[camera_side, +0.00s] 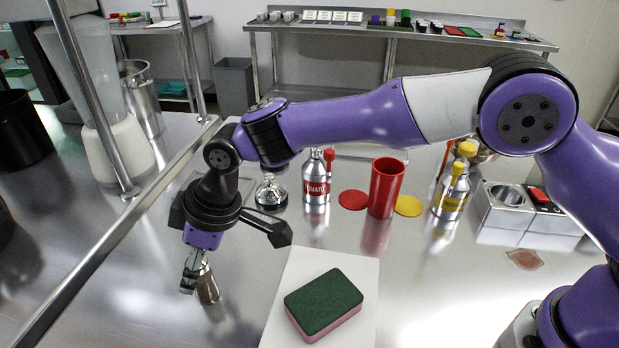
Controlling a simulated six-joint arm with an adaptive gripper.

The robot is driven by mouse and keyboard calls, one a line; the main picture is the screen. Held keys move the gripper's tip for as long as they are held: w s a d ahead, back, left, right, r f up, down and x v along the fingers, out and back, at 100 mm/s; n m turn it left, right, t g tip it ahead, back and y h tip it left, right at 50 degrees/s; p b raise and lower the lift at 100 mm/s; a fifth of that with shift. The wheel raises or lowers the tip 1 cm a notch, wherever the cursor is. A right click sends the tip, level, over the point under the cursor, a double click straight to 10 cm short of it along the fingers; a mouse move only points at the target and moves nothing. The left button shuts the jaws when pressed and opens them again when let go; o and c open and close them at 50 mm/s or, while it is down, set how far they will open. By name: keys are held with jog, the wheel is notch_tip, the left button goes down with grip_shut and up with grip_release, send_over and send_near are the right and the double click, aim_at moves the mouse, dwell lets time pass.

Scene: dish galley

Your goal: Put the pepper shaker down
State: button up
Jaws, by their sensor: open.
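The pepper shaker (208,289) is a small brownish piece with a silvery top, on or just above the steel counter (160,300) at the left of the side view. It looks slightly tilted. My gripper (197,272) points down at it from above, with its fingers around or beside its upper part. The fingers are open. They partly hide the shaker, and I cannot tell whether they touch it.
A green and pink sponge (325,304) lies on a white board (364,277) to the right. Behind stand a tomato bottle (316,185), a red cup (385,188), a yellow-capped bottle (451,197) and a blender (118,150). A metal rail (110,243) runs along the left.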

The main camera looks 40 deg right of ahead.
jog(key=v, duration=1.2)
jog(key=s+d+r+m+t, duration=0.1)
jog(key=d+r+m, duration=0.25)
jog(key=d, duration=0.75)
jog(key=s+d+f+m+t+h, duration=0.1)
jog(key=s+d+m, duration=0.3)
jog(key=d, duration=0.5)
jog(key=s+d+f+m+t+h, duration=0.1)
jog(key=s+d+m+h, duration=0.1)
jog(key=s+d, duration=0.7)
jog(key=shift+s+d+f+m+h, duration=0.25)
jog(key=shift+f+m+h, duration=0.15)
jog(key=shift+m, duration=0.45)
jog(key=shift+a, duration=0.1)
